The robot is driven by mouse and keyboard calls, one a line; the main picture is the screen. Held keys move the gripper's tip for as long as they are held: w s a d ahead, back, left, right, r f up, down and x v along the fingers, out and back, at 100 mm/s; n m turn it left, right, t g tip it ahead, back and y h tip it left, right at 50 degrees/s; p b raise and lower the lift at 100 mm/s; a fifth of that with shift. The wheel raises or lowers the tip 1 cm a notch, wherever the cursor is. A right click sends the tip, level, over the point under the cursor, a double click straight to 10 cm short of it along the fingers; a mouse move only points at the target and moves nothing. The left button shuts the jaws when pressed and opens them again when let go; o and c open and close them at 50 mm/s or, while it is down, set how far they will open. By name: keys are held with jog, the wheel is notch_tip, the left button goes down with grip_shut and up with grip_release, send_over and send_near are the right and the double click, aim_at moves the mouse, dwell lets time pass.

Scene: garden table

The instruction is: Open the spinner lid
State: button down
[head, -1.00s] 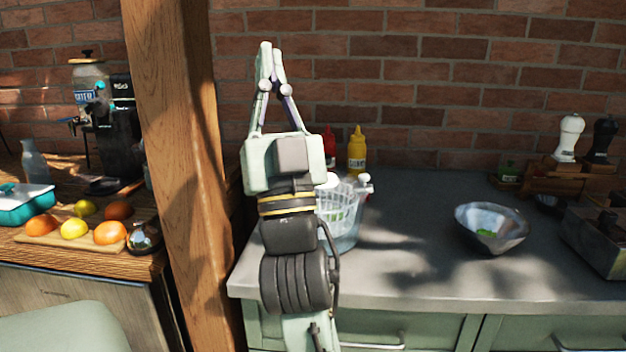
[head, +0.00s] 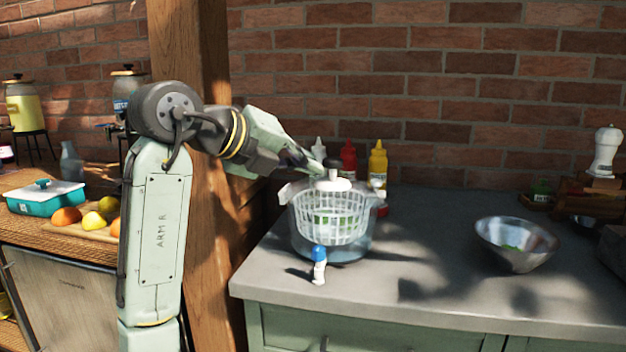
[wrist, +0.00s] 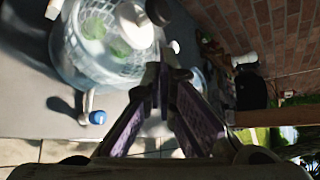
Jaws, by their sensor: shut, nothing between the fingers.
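The salad spinner (head: 365,243) stands on the grey counter, with a clear outer bowl and a white slatted basket (head: 345,228) inside. Green pieces show through the slats. A white round cap (head: 333,185) sits at its top; it also shows in the wrist view (wrist: 135,25). The lid's outline is hard to make out. A blue-ended white piece (head: 319,256) is at the spinner's front; I cannot tell if it is attached. My gripper (head: 318,166) is shut and empty, angled down beside the cap. Contact is unclear. Its fingers converge in the wrist view (wrist: 163,78).
Red (head: 348,160) and yellow (head: 378,163) bottles stand close behind the spinner. A metal bowl (head: 517,240) is to the right, with open counter between. A wooden post (head: 190,250) rises at left, close to my arm.

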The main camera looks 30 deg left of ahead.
aim_at(338, 193)
jog(key=p+x, duration=0.1)
jog(key=x, duration=0.9)
jog(key=shift+a+r+p, duration=0.1)
jog(key=shift+r+p, duration=0.1)
jog(key=shift+p, duration=0.1)
jog(key=shift+s+a+r+h, duration=0.1)
jog(key=shift+r+h, duration=0.15)
jog(key=shift+h, duration=0.05)
jog(key=shift+r, duration=0.1)
jog(key=shift+s+a+r+n+t+h+p, duration=0.1)
jog(key=shift+a+r+n+t+h+p, duration=0.2)
jog(key=shift+r+n+t, duration=0.15)
jog(key=shift+s+a+r+n+t+h+p, duration=0.1)
jog(key=shift+a+r+n+t+h+p, duration=0.2)
jog(key=shift+r, duration=0.25)
jog(key=shift+s+a+r+n+t+h, duration=0.1)
jog(key=shift+a+r+n+t+h, duration=0.2)
jog(key=shift+a+r+n, duration=0.25)
jog(key=shift+s+a+r+n+t+h, duration=0.15)
jog(key=shift+a+r+n+t+h, duration=0.1)
jog(key=shift+a+r+n, duration=0.25)
jog(key=shift+s+a+r+n+t+h, duration=0.15)
jog(key=shift+a+r+n+t, duration=0.2)
jog(key=shift+a, duration=0.15)
jog(key=shift+s+a+r+n+t+h, duration=0.15)
jog(key=shift+a+r+n+t, duration=0.15)
jog(key=shift+a, duration=0.2)
